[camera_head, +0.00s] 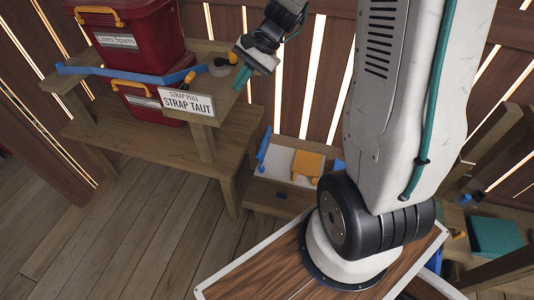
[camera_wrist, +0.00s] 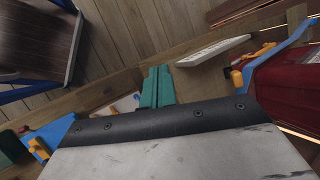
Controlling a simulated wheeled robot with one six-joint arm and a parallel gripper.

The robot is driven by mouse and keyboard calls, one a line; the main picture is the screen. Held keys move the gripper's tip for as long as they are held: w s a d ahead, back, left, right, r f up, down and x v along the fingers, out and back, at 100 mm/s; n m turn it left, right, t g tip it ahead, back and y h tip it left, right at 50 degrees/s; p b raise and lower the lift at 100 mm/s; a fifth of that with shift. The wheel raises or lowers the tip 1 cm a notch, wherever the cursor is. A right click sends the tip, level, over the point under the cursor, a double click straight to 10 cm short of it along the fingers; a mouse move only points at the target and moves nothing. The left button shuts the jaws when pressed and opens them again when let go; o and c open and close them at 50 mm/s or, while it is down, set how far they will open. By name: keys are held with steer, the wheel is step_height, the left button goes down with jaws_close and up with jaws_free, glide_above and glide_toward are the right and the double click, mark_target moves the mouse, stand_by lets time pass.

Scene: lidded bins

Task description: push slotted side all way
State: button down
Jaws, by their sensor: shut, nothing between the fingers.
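I cannot make out for sure which part is the slotted side.
A second red bin (camera_head: 150,101) sits below. Wooden floor (camera_head: 120,220) is clear.

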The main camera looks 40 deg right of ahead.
steer(key=w+d+f+m+t, duration=0.1)
steer(key=w+d+f+m, duration=0.25)
steer(key=f, duration=0.25)
steer(key=w+d+f+m+t, duration=0.1)
steer(key=w+d+f+m, duration=0.15)
steer(key=d+f, duration=0.35)
steer(key=s+d+f+m+t+h, duration=0.15)
steer(key=d+f+m, duration=0.25)
steer(key=f, duration=0.6)
steer(key=s+d+f+m, duration=0.2)
steer(key=d+f+m, duration=0.15)
steer(key=f, duration=0.55)
steer(key=s+d+f+m+h, duration=0.1)
steer(key=d+f+m, duration=0.25)
steer(key=f, duration=0.65)
steer(key=w+a+r+x, duration=0.1)
steer(key=x, duration=1.1)
steer(key=shift+w+a, duration=0.3)
steer(key=shift+w, duration=0.2)
steer(key=shift+w+f+y, duration=0.1)
steer(key=shift+y, duration=0.15)
steer(key=shift+w+a, duration=0.4)
steer(key=shift+w, duration=0.1)
